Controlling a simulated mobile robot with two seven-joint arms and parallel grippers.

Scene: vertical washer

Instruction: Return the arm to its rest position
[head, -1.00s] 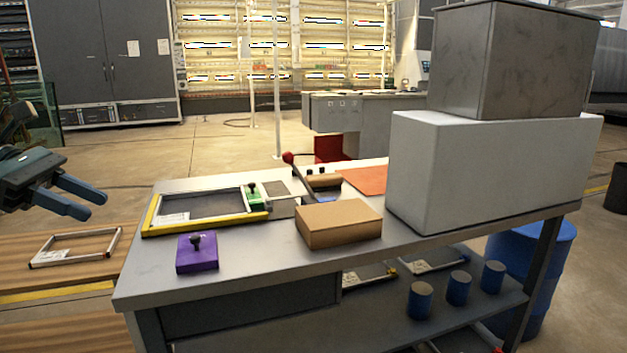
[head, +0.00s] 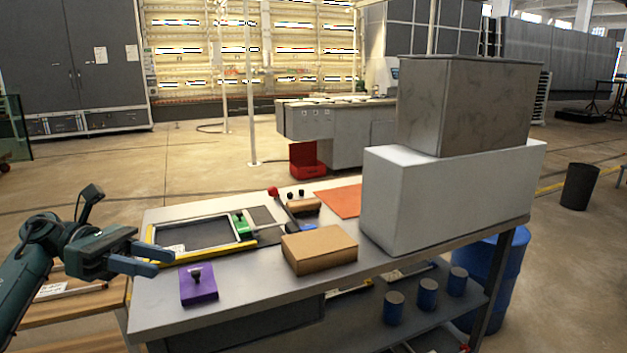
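My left gripper (head: 153,261) is at the left of the head view, above the left end of the table (head: 165,318). Its two blue fingers are apart with nothing between them. A yellow-edged frame (head: 152,233) lies on the table just beyond it in the picture. A purple block with a dark knob (head: 199,287) sits to the right of and below the fingertips in the picture. I cannot tell how high the gripper is above the table. My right gripper is not in view.
A cardboard box (head: 319,250) and a green block (head: 242,226) stand on the table. A large white box (head: 450,200) with a grey box (head: 465,105) on top fills its right end. Blue cylinders (head: 427,294) stand on the lower shelf. Open floor lies behind the table.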

